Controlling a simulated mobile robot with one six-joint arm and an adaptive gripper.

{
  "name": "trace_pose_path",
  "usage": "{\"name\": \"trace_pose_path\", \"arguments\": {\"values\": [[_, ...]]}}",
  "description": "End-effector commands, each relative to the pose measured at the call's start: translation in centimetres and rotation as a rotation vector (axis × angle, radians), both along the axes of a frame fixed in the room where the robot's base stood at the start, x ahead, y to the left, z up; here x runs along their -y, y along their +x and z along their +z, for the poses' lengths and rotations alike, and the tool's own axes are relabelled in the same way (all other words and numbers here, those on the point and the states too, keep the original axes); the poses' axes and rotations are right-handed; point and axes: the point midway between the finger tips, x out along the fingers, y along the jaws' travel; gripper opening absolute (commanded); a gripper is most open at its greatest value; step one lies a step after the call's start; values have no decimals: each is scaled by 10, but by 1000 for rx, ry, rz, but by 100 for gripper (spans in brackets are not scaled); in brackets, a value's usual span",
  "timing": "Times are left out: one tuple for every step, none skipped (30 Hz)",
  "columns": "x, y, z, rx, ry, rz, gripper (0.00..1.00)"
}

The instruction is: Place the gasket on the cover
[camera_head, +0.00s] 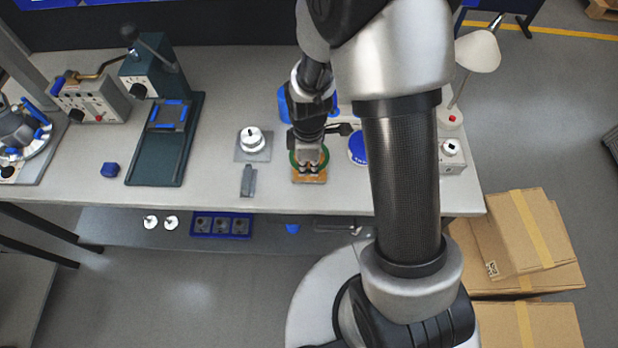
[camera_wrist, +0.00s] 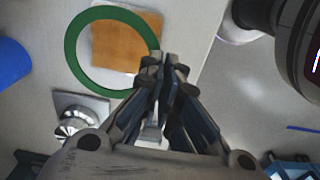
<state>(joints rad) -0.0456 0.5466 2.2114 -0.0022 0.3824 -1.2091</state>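The gasket is a thin green ring (camera_wrist: 73,58), seen large in the wrist view above an orange-brown square (camera_wrist: 125,44). In the head view the green ring (camera_head: 293,158) shows around my gripper's end, partly hidden by it. My gripper (camera_wrist: 166,62) has its fingers close together at the ring's edge and appears shut on it, with the ring apparently above the square. A round metal part on a grey square plate (camera_head: 242,157) lies to the left on the table; it also shows in the wrist view (camera_wrist: 78,122). I cannot tell whether it is the cover.
A small grey block (camera_head: 248,181) lies left of the square. A blue disc (camera_head: 357,148) lies to the right, partly behind my arm. A dark green press (camera_head: 158,150) stands farther left. The table's front edge is close to the orange square.

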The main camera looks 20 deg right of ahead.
Motion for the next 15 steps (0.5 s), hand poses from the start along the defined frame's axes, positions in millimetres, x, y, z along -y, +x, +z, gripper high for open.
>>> {"name": "trace_pose_path", "arguments": {"values": [[0,0,-7,0,0,0,0],[0,0,-9,0,0,0,0],[0,0,-10,0,0,0,0],[0,0,-12,1,0,0,0],[0,0,-13,0,0,0,0],[0,0,-16,0,0,0,0],[0,0,-19,0,0,0,0],[0,0,-23,0,0,0,0],[0,0,-30,-1,-1,0,0],[0,0,-35,-2,0,0,0],[0,0,-40,-1,-1,0,0],[0,0,-47,-1,-1,0,0],[0,0,-50,-1,0,0,0],[0,0,-53,-1,0,0,0],[0,0,-54,1,0,0,0]]}}
